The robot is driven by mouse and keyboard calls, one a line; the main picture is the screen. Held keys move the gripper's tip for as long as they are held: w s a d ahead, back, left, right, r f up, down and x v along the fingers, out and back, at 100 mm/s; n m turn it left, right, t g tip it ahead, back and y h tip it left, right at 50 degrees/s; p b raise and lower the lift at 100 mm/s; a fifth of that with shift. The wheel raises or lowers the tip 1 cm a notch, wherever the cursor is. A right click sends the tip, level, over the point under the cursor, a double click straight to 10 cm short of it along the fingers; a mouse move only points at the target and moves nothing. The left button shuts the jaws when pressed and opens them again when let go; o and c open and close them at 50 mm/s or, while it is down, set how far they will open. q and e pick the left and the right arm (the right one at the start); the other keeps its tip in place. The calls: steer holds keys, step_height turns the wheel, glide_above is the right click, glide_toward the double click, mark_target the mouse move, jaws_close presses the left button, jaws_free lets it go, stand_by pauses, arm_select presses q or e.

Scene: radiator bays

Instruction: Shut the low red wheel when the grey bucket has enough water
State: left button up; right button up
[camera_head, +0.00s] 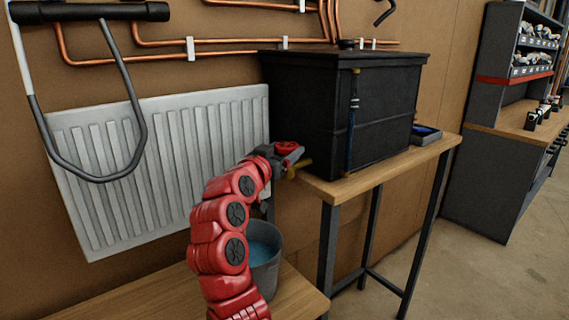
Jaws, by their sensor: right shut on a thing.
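The red wheel (287,147) sits at the end of my red right arm, low beside the black tank. My right gripper (284,159) is shut on the red wheel; its fingers cover part of it. A brass spout (301,167) shows just right of the gripper. The grey bucket (272,276) stands on the low wooden bench below, partly hidden behind my right arm. Blue water (262,248) shows inside it, below the rim. I cannot make out a stream from the spout. My left gripper is not in view.
A black tank (345,110) stands on a wooden table (400,161), with a small dark tray (426,134) beside it. A white radiator (150,165) and copper pipes (215,42) are on the wall. A dark hose hangs at left. Floor is clear at right.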

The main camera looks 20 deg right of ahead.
stand_by(0.4)
steer(key=o, duration=1.3)
steer(key=b+v, duration=0.2)
steer(key=v, duration=1.5)
steer(key=shift+a, duration=0.25)
